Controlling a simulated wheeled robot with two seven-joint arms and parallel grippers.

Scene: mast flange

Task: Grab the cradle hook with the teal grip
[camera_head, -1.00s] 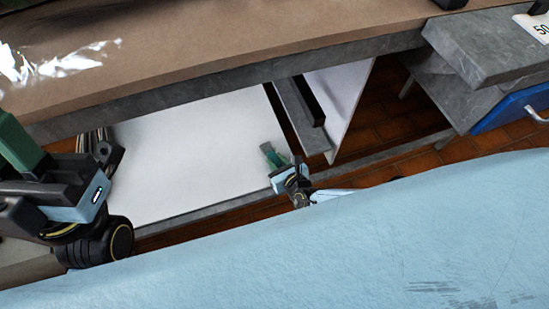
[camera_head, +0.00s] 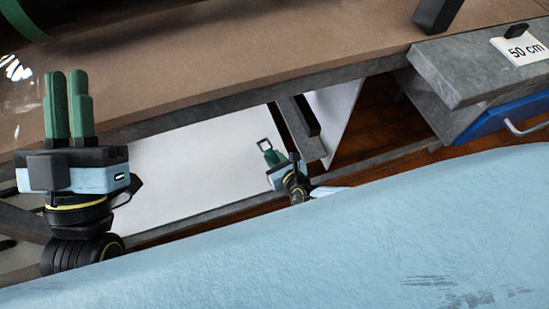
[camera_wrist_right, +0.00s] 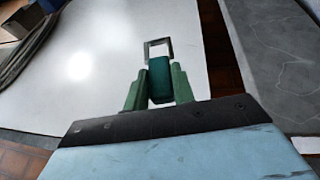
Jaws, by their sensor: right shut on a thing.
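The cradle hook has a teal grip (camera_wrist_right: 159,80) and a dark square metal loop (camera_wrist_right: 158,47) at its far end. In the right wrist view, my right gripper (camera_wrist_right: 154,88) is shut on the teal grip, with one green finger on each side. In the head view the hook's loop (camera_head: 264,143) sticks up beyond my right gripper (camera_head: 271,157), over the white panel. My left gripper (camera_head: 68,78) stands at the far left with its green fingers pointing up. The fingers are close together, with nothing visible between them.
A brown worktop (camera_head: 230,70) with a grey edge runs across the top. Below it lies a white panel (camera_head: 200,170), with a dark bar (camera_head: 305,115) at its right. A grey block (camera_head: 480,65) with a "50 cm" sign (camera_head: 522,48) and a blue drawer (camera_head: 495,115) stand right.

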